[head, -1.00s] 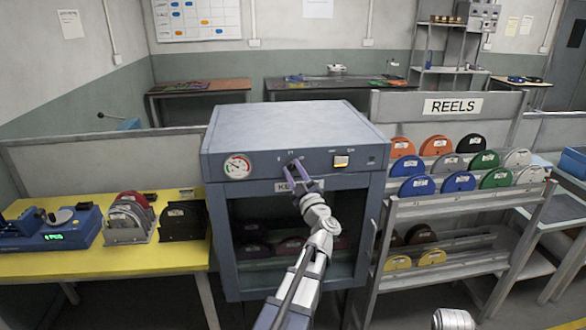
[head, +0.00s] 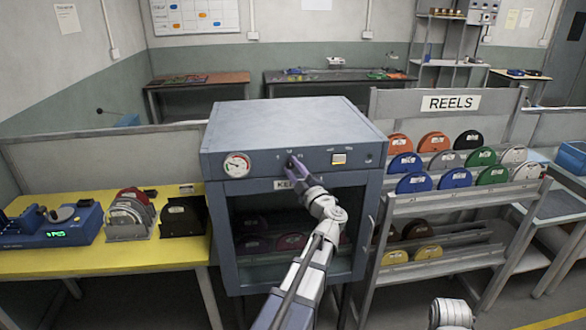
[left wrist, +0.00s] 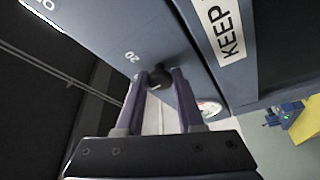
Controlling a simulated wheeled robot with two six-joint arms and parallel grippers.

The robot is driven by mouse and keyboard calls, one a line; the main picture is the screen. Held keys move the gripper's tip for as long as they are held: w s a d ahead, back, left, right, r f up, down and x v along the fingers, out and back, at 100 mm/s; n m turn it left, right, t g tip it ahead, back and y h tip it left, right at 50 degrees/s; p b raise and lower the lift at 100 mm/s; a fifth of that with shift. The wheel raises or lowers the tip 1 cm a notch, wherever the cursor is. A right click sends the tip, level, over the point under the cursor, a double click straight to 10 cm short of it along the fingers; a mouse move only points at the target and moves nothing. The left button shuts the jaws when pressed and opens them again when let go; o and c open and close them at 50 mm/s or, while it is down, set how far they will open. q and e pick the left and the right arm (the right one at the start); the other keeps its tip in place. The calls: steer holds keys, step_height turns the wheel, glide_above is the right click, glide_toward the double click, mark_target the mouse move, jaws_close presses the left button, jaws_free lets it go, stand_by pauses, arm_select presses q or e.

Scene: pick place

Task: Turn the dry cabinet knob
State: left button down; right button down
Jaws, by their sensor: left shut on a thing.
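The dry cabinet (head: 290,119) is a blue-grey box with a dark glass door, in the middle of the head view. Its small dark round knob (left wrist: 160,77) is on the front panel, between a round dial gauge (head: 237,165) and a lit switch (head: 338,158). In the head view the knob is mostly hidden by my left gripper (head: 293,168). In the left wrist view the two purple fingers are shut on the knob, one on each side. A mark "20" shows on the panel beside it. My right gripper is not in view.
A yellow table (head: 130,250) with a blue device and reels stands at the left. A rack (head: 470,201) of coloured reels under a REELS sign stands close at the right. The door below the panel is closed behind my left forearm.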

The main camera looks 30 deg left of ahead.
arm_select(q)
steer(key=c, duration=0.5)
jaws_free()
steer(key=shift+c, duration=0.2)
steer(key=shift+d, duration=0.1)
steer(key=b+v, duration=0.1)
steer(key=v, duration=0.6)
steer(key=shift+s+d, duration=0.25)
steer(key=shift+f, duration=0.1)
